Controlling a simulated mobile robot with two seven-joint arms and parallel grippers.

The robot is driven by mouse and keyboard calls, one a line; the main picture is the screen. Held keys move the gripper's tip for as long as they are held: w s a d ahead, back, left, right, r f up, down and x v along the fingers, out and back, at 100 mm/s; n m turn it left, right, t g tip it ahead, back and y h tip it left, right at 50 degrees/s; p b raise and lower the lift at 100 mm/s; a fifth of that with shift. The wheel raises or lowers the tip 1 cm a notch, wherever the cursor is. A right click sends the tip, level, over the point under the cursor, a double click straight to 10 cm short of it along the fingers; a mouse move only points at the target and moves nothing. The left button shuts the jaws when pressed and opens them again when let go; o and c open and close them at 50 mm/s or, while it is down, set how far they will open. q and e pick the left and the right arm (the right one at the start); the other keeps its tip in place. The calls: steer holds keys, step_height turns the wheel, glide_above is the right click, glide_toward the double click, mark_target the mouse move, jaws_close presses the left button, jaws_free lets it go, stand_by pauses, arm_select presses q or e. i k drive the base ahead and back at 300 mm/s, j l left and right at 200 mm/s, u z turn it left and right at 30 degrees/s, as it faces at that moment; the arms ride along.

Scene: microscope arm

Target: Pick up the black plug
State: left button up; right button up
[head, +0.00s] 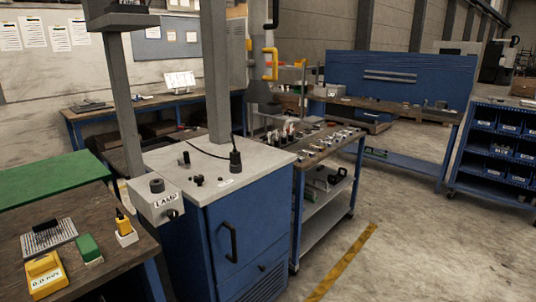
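A black plug (235,160) stands upright near the right side of the grey top of a blue cabinet (252,228). A thin black cable runs from it to the left across the top, and a thin stem rises from it. Smaller black knobs or fittings (197,180) sit on the same top, left of the plug. Neither of my grippers is in view.
A grey post (216,80) rises from the cabinet top behind the plug. A grey box labelled LAMP (165,202) is at the cabinet's left corner. A cart with small parts (325,140) stands to the right. The floor at right is open.

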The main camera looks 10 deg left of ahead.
mark_target(234, 155)
steer(key=i+l+z, duration=0.2)
steer(key=i+z, duration=0.15)
steer(key=i, duration=0.2)
steer(key=i+l+z, duration=0.1)
steer(key=i+z, duration=0.25)
steer(key=i, duration=0.25)
steer(key=i+u, duration=0.2)
steer(key=i, duration=0.2)
steer(key=i+l+u, duration=0.2)
steer(key=i, duration=0.2)
steer(key=i+l+u, duration=0.2)
steer(key=i, duration=0.15)
steer(key=i+l+u, duration=0.1)
steer(key=u, duration=0.25)
steer(key=i+l+u, duration=0.15)
steer(key=i+u, duration=0.25)
steer(key=l+u, duration=0.2)
steer(key=u, duration=0.15)
steer(key=i+l+u, duration=0.15)
steer(key=l+u, duration=0.15)
steer(key=i+l+u, duration=0.15)
steer(key=l+u, duration=0.5)
steer(key=l, duration=0.15)
